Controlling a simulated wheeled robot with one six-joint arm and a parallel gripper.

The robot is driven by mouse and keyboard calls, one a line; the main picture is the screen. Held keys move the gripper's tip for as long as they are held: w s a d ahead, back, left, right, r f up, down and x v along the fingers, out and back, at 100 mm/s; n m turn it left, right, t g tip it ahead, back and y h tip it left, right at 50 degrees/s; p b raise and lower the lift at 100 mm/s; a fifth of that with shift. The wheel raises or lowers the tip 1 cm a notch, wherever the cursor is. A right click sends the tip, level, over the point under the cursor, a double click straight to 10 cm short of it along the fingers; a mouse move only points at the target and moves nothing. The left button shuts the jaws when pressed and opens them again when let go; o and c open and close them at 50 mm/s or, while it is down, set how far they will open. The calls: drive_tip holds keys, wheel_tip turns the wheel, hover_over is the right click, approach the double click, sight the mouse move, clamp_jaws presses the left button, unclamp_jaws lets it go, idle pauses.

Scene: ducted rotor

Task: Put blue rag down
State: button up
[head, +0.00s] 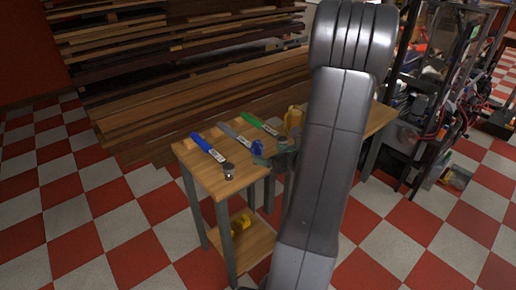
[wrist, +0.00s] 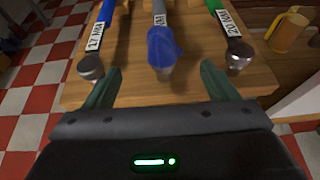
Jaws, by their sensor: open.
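The blue rag (wrist: 172,48) is a crumpled blue bundle at the near end of the middle, grey-handled tool (wrist: 160,12) on the wooden table. In the wrist view it sits between and just beyond my two open fingertips, with a gap on each side. I cannot tell whether it is wrapped around the tool end or lying on it. My gripper (wrist: 160,70) is open and holds nothing, at the near edge of the tabletop. In the head view the rag (head: 257,148) shows small beside my gripper, and my arm hides part of the table.
A blue-handled tool (head: 208,147) and a green-handled tool (head: 259,123) lie either side of the grey one. A yellow mug (wrist: 287,33) stands to the right. A yellow object (head: 240,223) is on the lower shelf. Stacked planks (head: 190,90) lie behind the table.

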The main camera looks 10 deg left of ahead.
sight(262, 150)
drive_tip(key=shift+w+a+f, duration=0.15)
drive_tip(key=shift+w+a, duration=0.05)
drive_tip(key=shift+w, duration=0.1)
drive_tip(key=x, duration=0.5)
drive_tip(key=shift+w, duration=0.1)
drive_tip(key=shift+d, duration=0.1)
drive_tip(key=c, duration=1.1)
drive_tip(key=shift+c, duration=0.2)
